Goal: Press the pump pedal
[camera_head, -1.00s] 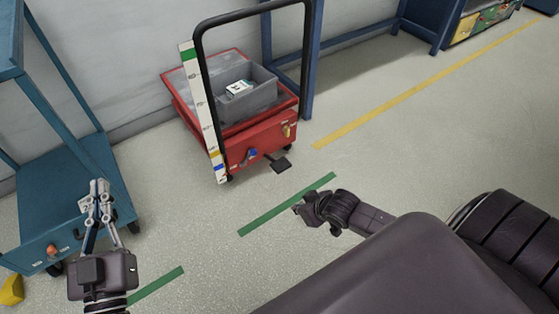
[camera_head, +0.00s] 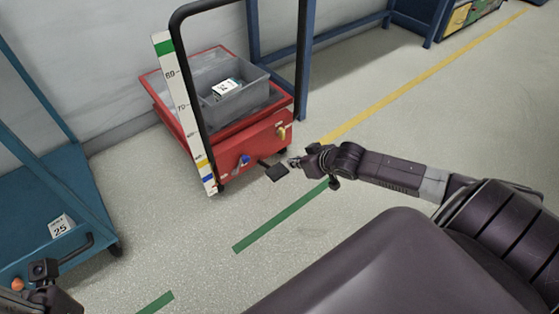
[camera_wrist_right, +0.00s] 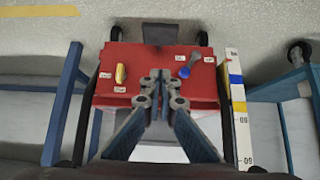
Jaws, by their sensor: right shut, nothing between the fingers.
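The pump pedal is a small black plate (camera_head: 276,173) sticking out low from the front of the red wheeled cart (camera_head: 262,134). In the right wrist view the pedal (camera_wrist_right: 160,33) is at the top middle, beyond the cart's red panel (camera_wrist_right: 130,84). My right gripper (camera_head: 293,162) is shut and empty, beside the pedal on its right in the head view; I cannot tell whether they touch. In the right wrist view its closed fingers (camera_wrist_right: 160,76) show in front of the red panel. Part of my left arm shows at the lower left; its fingertips are not clear.
The cart has a black push handle (camera_head: 176,70), a scale strip (camera_head: 184,108) and a grey bin (camera_head: 235,104). A blue trolley (camera_head: 35,210) stands at the left.

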